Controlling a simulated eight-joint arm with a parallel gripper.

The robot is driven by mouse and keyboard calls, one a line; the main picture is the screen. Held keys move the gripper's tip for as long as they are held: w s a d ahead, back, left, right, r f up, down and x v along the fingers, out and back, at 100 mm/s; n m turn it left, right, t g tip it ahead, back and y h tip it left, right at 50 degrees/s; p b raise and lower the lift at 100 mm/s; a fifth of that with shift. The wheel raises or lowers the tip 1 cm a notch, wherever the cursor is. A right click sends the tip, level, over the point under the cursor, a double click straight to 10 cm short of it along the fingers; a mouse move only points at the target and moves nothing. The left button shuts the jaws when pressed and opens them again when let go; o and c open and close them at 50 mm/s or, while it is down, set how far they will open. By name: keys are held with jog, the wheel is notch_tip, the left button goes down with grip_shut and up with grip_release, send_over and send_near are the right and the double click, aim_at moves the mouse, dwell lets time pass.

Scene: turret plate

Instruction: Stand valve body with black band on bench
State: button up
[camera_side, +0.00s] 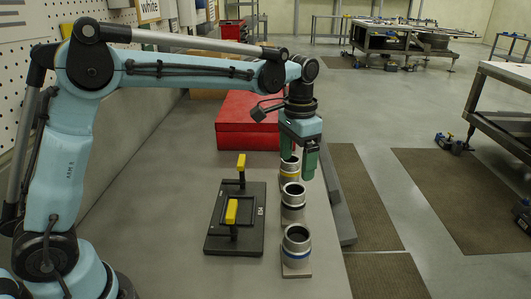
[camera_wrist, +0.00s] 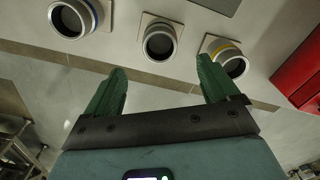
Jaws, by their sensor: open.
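Three grey metal valve bodies stand upright in a row on small square plates on the bench (camera_side: 170,225). The middle valve body (camera_side: 293,203) has a dark band that looks black; it also shows in the wrist view (camera_wrist: 160,40). The blue-banded valve body (camera_side: 296,250) is nearest the side camera and at left in the wrist view (camera_wrist: 78,18). The yellow-banded one (camera_side: 289,172) is farthest and at right in the wrist view (camera_wrist: 228,60). My gripper (camera_side: 299,155) is open and empty, its green fingers (camera_wrist: 158,82) apart from the bodies and partly hiding the yellow-banded one in the side view.
A black fixture plate (camera_side: 213,240) with two yellow-topped handles lies left of the row. A red box (camera_side: 235,130) stands behind it. The bench edge runs close to the right of the valve bodies. The bench's left side is clear.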

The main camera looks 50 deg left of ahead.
jog(key=s+a+r+n+t, duration=0.2)
jog(key=s+a+r+t, duration=0.15)
jog(key=s, duration=0.65)
jog(key=s+a+f+n+t, duration=0.1)
jog(key=s+f+t, duration=0.2)
jog(key=s, duration=0.4)
jog(key=shift+s+a+f+n+t, duration=0.2)
jog(key=shift+a+f+n+t, duration=0.15)
jog(key=shift+f, duration=0.2)
